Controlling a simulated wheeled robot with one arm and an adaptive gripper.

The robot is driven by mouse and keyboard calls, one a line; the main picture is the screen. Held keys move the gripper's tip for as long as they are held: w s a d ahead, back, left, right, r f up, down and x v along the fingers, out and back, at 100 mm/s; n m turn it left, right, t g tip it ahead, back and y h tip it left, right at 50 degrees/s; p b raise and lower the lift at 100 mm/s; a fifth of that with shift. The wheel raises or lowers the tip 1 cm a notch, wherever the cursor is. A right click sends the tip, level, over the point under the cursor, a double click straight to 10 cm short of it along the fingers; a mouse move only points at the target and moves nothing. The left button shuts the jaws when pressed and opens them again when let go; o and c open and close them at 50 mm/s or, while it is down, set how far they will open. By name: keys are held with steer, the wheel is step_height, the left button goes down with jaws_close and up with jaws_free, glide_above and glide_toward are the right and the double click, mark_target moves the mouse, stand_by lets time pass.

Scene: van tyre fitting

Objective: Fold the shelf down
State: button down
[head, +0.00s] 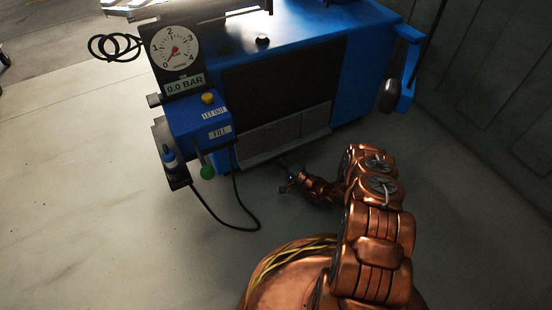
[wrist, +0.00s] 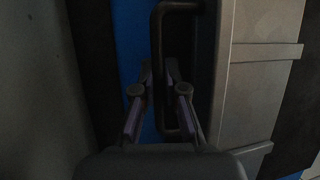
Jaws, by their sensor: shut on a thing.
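The grey shelf panel (head: 285,133) lies against the lower front of the blue tyre machine (head: 360,70), with a lip along its lower edge. It also shows in the wrist view as a grey panel (wrist: 255,75) on the right. A dark bar handle (wrist: 158,30) sticks out beside it in the wrist view. My gripper (wrist: 161,68) is shut on the handle, one finger on each side of the bar. In the head view my gripper (head: 284,166) is low, just under the panel's lower edge; the handle is too small and dark to make out there.
A blue side arm (head: 408,75) is at the right. The floor at left is clear.

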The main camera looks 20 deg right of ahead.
steer(key=shift+w+d+f, duration=0.15)
steer(key=shift+d, duration=0.05)
steer(key=c, duration=1.2)
jaws_free()
steer(key=shift+a, duration=0.15)
